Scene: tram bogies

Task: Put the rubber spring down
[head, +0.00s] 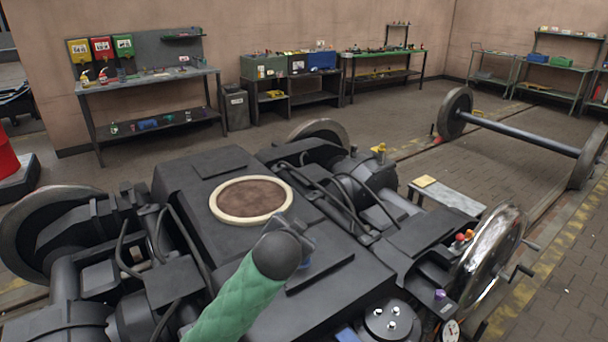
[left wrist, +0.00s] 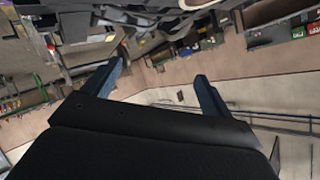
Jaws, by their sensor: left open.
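My left arm, in a green sleeve, reaches over the dark bogie (head: 180,190) from the bottom of the head view. Its dark wrist hides most of my left gripper there; a bit of blue shows beside it. In the left wrist view my left gripper (left wrist: 161,70) has its two blue fingers spread, with nothing between them. I cannot tell for sure which thing is the rubber spring. A dark round piece (head: 376,326) with bright studs sits at the front right of the bogie. A brown disc with a cream rim (head: 216,207) lies flat on the bogie's top. My right gripper is not in view.
A shiny wheel (head: 490,257) stands at the bogie's right, with a dial gauge (head: 451,331) near it. A small grey bench (head: 450,197) is behind. A wheelset (head: 520,133) stands at the back right. Workbenches (head: 150,78) line the wall.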

